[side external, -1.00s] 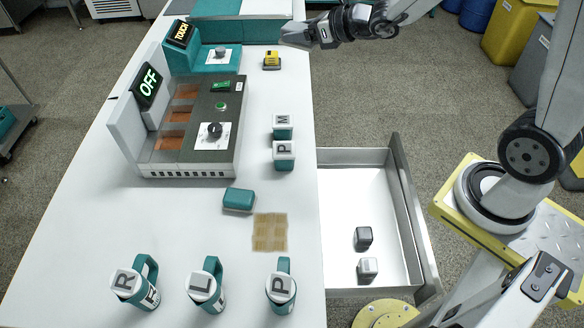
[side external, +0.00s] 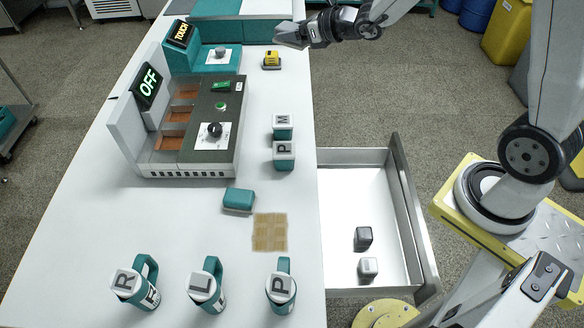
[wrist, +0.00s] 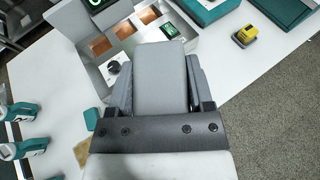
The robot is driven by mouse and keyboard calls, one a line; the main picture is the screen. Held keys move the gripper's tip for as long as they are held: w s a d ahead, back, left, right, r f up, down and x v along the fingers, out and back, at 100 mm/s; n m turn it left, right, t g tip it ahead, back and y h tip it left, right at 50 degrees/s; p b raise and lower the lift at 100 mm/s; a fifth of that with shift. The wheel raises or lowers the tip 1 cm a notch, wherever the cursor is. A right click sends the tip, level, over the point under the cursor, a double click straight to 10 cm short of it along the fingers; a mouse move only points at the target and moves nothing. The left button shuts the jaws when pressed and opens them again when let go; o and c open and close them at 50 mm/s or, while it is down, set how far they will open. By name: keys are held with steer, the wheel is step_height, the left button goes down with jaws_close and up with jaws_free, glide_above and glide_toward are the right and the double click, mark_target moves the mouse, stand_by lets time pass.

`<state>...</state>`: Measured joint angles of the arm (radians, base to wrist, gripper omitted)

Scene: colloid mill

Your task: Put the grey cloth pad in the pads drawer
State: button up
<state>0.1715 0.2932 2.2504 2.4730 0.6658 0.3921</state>
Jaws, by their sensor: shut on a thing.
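My gripper (side external: 290,39) is raised at the far end of the white table, near its right edge. In the wrist view, the grey cloth pad (wrist: 165,78) shows as a flat, light grey piece between the two fingers, and the gripper is shut on it. In the side view the pad cannot be told apart from the grey fingertips. An open drawer (side external: 350,180) with a white floor stands out from the table's right side. It holds a dark grey block (side external: 363,237) and a lighter block (side external: 368,267) at its near end.
A machine (side external: 205,130) with an OFF display stands on the table. Two lettered containers (side external: 284,150), a teal pad (side external: 239,199), a tan mat (side external: 270,232) and several teal mugs (side external: 281,290) are nearer. A yellow item (side external: 271,60) sits near the gripper. The drawer's far part is clear.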

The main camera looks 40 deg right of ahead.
steer(key=w+d+f+m+h, duration=0.1)
steer(key=w+d+f, duration=0.3)
steer(key=w+f, duration=0.2)
steer(key=w+d+f+m+h, duration=0.1)
steer(key=w+d+f, duration=0.3)
steer(key=f, duration=0.6)
steer(key=shift+w+d+m+h, duration=0.25)
steer(key=shift+w+m+h, duration=0.15)
steer(key=shift+w+h, duration=0.45)
steer(key=shift+w+f, duration=0.1)
glide_above(261, 83)
steer(key=shift+f, duration=4.6)
steer(key=shift+f, duration=0.2)
steer(key=shift+f, duration=1.65)
